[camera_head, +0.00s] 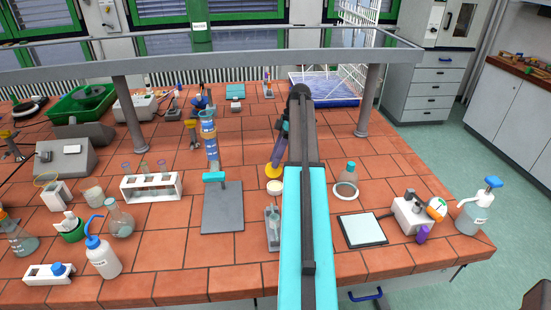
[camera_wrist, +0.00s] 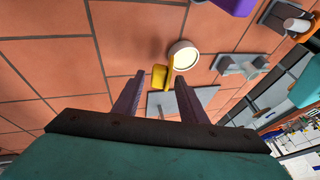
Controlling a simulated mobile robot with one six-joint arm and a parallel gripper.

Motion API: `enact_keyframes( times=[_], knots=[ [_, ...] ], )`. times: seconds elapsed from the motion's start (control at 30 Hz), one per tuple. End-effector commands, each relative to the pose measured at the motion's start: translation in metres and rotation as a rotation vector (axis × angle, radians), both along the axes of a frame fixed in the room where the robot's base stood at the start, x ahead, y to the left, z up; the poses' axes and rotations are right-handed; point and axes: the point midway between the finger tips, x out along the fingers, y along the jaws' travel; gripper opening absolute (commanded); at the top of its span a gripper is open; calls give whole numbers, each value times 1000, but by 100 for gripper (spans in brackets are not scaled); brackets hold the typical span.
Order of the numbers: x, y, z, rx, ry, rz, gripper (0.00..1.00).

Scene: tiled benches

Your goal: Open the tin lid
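A small round tin (camera_head: 276,187) with a pale cream top stands on the tiled bench, just left of my arm in the head view. It shows as a pale disc in the wrist view (camera_wrist: 184,56). A yellow piece (camera_head: 274,170), which looks like its lid, is at the tin's edge and appears tilted up in the wrist view (camera_wrist: 161,76); I cannot tell whether it is joined to the tin. My gripper (camera_wrist: 161,79) is open, its purple fingers apart, with the yellow piece between or just beyond the fingertips. No contact is visible. My arm partly hides this area in the head view.
A grey stand plate (camera_head: 222,208) with a tall blue-topped cylinder is left of the tin. A glass flask (camera_head: 346,188) and a white-topped square plate (camera_head: 361,231) are to the right. A raised shelf (camera_head: 220,62) on metal posts crosses behind.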

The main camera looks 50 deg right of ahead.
Motion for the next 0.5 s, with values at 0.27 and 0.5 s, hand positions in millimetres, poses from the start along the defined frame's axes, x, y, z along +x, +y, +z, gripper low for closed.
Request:
enact_keyframes(
  times=[0.27, 0.5],
  knots=[
    [-1, -10, 23, 0, 0, 0, 38],
    [-1, -19, 39, 0, 0, 1, 38]
  ],
)
